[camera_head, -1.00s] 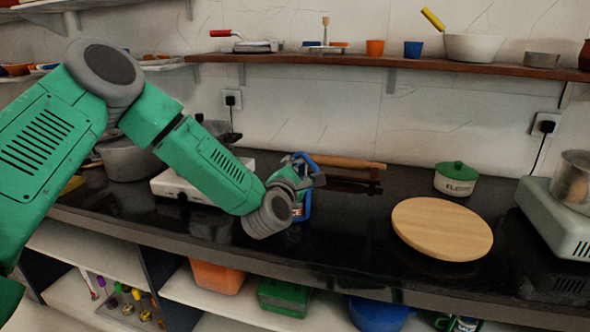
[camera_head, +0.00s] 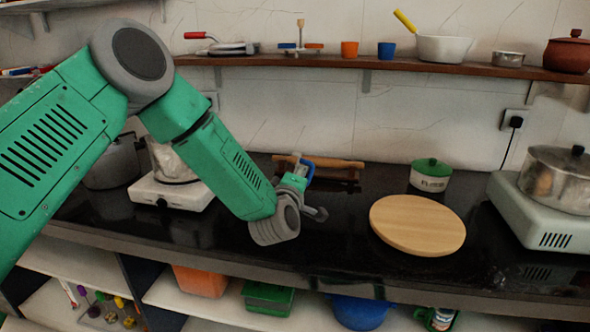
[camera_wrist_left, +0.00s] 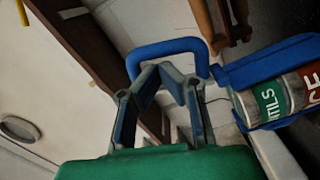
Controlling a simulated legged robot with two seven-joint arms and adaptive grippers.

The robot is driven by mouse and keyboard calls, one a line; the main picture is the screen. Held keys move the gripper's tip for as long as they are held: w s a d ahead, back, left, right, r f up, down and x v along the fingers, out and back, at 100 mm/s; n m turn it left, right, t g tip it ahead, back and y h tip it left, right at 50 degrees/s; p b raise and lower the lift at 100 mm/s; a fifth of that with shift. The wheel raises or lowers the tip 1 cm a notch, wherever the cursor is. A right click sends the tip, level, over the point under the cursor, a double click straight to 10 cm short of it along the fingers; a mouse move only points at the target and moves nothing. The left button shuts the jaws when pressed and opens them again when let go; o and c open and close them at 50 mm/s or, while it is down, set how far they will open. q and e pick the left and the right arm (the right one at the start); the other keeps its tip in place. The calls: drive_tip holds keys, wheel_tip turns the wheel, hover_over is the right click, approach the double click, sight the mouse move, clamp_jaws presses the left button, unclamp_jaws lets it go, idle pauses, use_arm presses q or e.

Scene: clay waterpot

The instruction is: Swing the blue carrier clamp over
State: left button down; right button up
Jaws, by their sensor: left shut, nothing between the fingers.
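The blue carrier (camera_wrist_left: 268,60) holds cans with printed labels at the right of the left wrist view. A blue loop-shaped bar (camera_wrist_left: 165,47), which looks like its clamp, arches beyond my fingertips, its right end close to the carrier. In the head view a bit of blue bar (camera_head: 307,168) shows above my gripper; the rest of the carrier is hidden behind it. My left gripper (camera_head: 302,185) is over the counter. Its fingers (camera_wrist_left: 166,78) are shut and empty, just below the loop; whether they touch it I cannot tell. My right gripper is not in view.
A rolling pin (camera_head: 335,163) lies behind. Stoves with pots stand at both sides. A wooden shelf (camera_head: 380,64) runs above.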

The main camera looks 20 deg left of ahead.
use_arm(q)
drive_tip(key=d+m, duration=0.1)
drive_tip(key=m, duration=0.1)
drive_tip(key=f+m, duration=0.1)
drive_tip(key=shift+w+d+f+m, duration=0.1)
drive_tip(key=shift+w+d+m, duration=0.1)
drive_tip(key=shift+d+m, duration=0.2)
drive_tip(key=shift+w+d+f+m, duration=0.1)
drive_tip(key=shift+d+f+m, duration=0.1)
drive_tip(key=shift+f+m, duration=0.75)
drive_tip(key=shift+d+f+m, duration=0.2)
drive_tip(key=shift+f+m, duration=0.4)
drive_tip(key=shift+m, duration=0.5)
drive_tip(key=shift+w+d+f+m, duration=0.1)
drive_tip(key=shift+d+f+m, duration=0.1)
drive_tip(key=shift+f+m, duration=0.75)
drive_tip(key=shift+s+y, duration=0.1)
drive_tip(key=shift+y, duration=0.2)
